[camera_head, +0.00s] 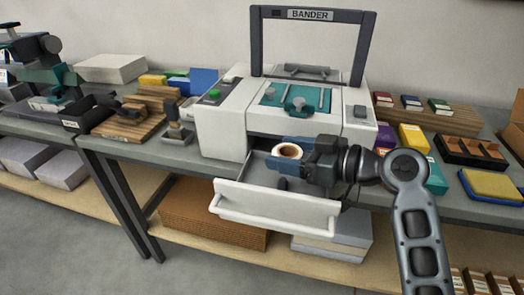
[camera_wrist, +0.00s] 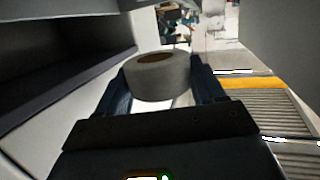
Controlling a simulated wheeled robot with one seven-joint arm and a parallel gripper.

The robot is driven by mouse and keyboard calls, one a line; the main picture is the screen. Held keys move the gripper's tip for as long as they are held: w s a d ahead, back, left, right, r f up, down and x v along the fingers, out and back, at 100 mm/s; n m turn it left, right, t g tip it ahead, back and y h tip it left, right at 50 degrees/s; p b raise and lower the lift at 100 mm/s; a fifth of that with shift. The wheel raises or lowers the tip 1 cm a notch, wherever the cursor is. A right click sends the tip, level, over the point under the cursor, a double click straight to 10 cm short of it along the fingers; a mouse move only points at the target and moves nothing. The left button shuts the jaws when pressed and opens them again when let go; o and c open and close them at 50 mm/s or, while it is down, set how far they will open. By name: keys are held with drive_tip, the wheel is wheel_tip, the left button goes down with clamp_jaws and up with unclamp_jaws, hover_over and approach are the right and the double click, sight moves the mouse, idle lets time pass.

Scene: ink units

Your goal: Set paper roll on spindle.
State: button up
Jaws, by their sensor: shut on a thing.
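The paper roll (camera_head: 287,153) is a white ring with a brown core, lying with its core opening upward. My gripper (camera_head: 287,156) is shut on it, above the pulled-out drawer (camera_head: 276,205) of the bander (camera_head: 222,120). In the wrist view, the roll (camera_wrist: 158,77) sits between the two dark blue fingers (camera_wrist: 160,85). A small dark upright post (camera_head: 283,184) shows in the drawer, just below the gripper; it may be the spindle. The spindle cannot be made out in the wrist view. I cannot tell whether the roll touches anything below it.
The bander's lid frame (camera_head: 312,14) stands raised. A wooden block with a stamp-like tool (camera_head: 178,130) stands left of the machine. Coloured boxes (camera_head: 413,138) and a dark compartment tray (camera_head: 470,153) crowd the bench at right. Free room lies in front of the drawer.

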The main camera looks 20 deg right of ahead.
sight(284, 179)
drive_tip(key=shift+w+a+f, duration=0.25)
drive_tip(key=shift+w+f, duration=0.05)
drive_tip(key=shift+f, duration=0.2)
drive_tip(key=shift+f+b, duration=1.9)
drive_tip(key=shift+f, duration=0.85)
drive_tip(key=shift+s+d, duration=0.1)
drive_tip(key=shift+d, duration=0.05)
drive_tip(key=shift+f+b, duration=0.3)
drive_tip(key=shift+b, duration=0.4)
drive_tip(key=shift+r, duration=0.35)
drive_tip(key=shift+r+p, duration=0.35)
drive_tip(key=shift+p, duration=0.05)
drive_tip(key=shift+r, duration=0.15)
drive_tip(key=shift+f+b, duration=0.85)
idle(0.3)
